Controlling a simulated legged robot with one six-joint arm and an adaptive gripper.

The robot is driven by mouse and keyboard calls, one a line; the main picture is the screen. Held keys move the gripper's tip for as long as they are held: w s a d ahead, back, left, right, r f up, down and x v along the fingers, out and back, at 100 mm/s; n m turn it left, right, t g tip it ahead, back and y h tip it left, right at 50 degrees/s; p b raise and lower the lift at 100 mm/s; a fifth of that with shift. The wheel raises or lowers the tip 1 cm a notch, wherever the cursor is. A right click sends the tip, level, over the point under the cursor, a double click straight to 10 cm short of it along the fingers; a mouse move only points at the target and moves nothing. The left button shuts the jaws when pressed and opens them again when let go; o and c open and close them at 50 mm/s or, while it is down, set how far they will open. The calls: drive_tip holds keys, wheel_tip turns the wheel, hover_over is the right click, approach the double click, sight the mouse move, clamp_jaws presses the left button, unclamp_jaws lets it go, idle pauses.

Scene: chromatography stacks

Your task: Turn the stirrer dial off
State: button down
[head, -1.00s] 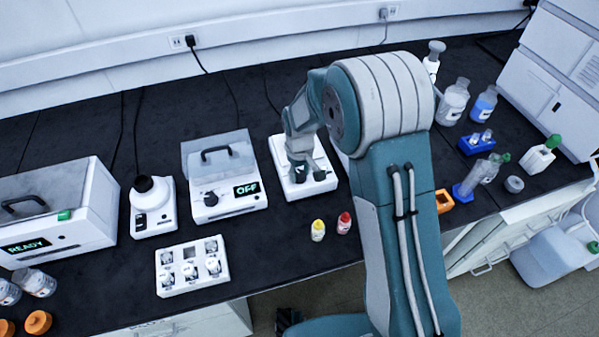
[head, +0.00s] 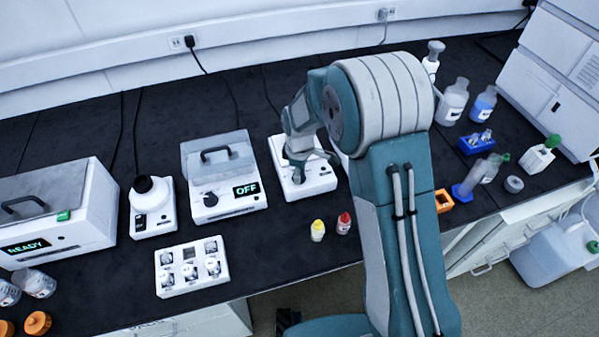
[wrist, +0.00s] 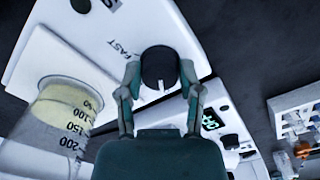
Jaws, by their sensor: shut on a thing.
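The stirrer (head: 321,182) is a white box on the black bench, under my gripper. Its black round dial (wrist: 159,66) shows in the wrist view, with a white pointer mark facing down toward my palm. The word FAST is printed on the white face to the dial's upper left. My gripper (wrist: 160,74) is shut on the dial, with one finger at each side. In the head view my gripper (head: 298,174) hides most of the stirrer's top and the dial.
A clear vessel with yellow liquid (wrist: 68,92) stands close left of my fingers in the wrist view. A lidded unit reading OFF (head: 228,202) stands left of the stirrer. Yellow (head: 317,231) and red-capped (head: 344,223) vials stand in front.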

idle(0.5)
drive_tip(key=shift+c, duration=1.3)
unclamp_jaws()
drive_tip(key=shift+w+a, duration=0.1)
wheel_tip(320, 180, up, 12)
drive_tip(key=shift+a+f, duration=0.1)
